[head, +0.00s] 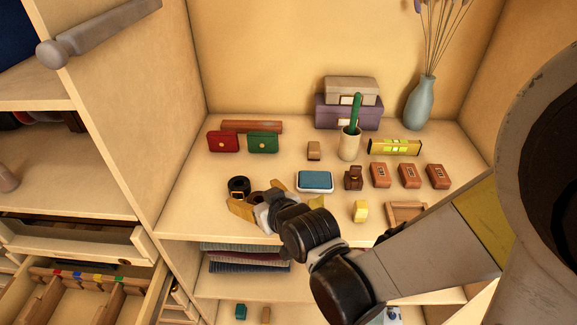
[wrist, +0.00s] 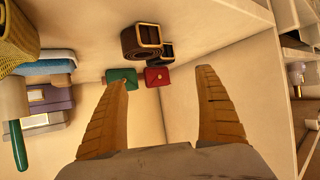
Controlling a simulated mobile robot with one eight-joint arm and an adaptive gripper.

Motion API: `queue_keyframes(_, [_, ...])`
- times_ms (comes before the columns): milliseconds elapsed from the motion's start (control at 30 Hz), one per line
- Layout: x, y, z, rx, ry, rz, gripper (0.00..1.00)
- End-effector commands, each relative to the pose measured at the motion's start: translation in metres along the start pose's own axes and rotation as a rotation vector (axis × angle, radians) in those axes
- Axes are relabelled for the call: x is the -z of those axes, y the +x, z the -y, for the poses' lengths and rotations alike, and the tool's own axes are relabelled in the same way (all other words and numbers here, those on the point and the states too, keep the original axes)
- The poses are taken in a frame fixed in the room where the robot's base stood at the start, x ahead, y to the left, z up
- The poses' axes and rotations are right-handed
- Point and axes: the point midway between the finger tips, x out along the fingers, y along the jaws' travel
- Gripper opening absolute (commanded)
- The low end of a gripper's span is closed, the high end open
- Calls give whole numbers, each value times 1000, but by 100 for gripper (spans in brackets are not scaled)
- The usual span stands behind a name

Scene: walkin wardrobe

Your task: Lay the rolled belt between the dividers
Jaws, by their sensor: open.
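A black rolled belt (head: 239,184) stands on the shelf top near its left front edge. A brown rolled belt (head: 258,197) is beside it, partly hidden by my gripper. In the wrist view the brown belt (wrist: 140,41) and the black belt (wrist: 163,52) show their gold buckles, ahead of the fingertips and apart from them. My gripper (head: 254,194) is open and empty, low over the shelf at the belts; its spread fingers also show in the wrist view (wrist: 164,78). An open drawer with wooden dividers (head: 77,295) and coloured tabs is at lower left.
Red (head: 223,142) and green (head: 262,142) purses stand behind the belts. A blue-topped tin (head: 315,181) and a brown watch stand (head: 353,177) are to the right. A cup (head: 349,145), spirit level (head: 394,147) and vase (head: 419,105) are farther back. An upright panel separates the shelf from the drawer side.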

Motion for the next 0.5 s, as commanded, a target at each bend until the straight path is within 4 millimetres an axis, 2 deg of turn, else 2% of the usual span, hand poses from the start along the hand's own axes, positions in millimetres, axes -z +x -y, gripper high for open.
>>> queue_keyframes(167, [2, -7, -12, -20, 11, 20, 82])
queue_keyframes(267, [4, -26, -37, -64, 38, 65, 82])
queue_keyframes(367, [4, -58, -72, -128, 85, 134, 82])
queue_keyframes(500, [-8, -118, -114, -224, 165, 243, 82])
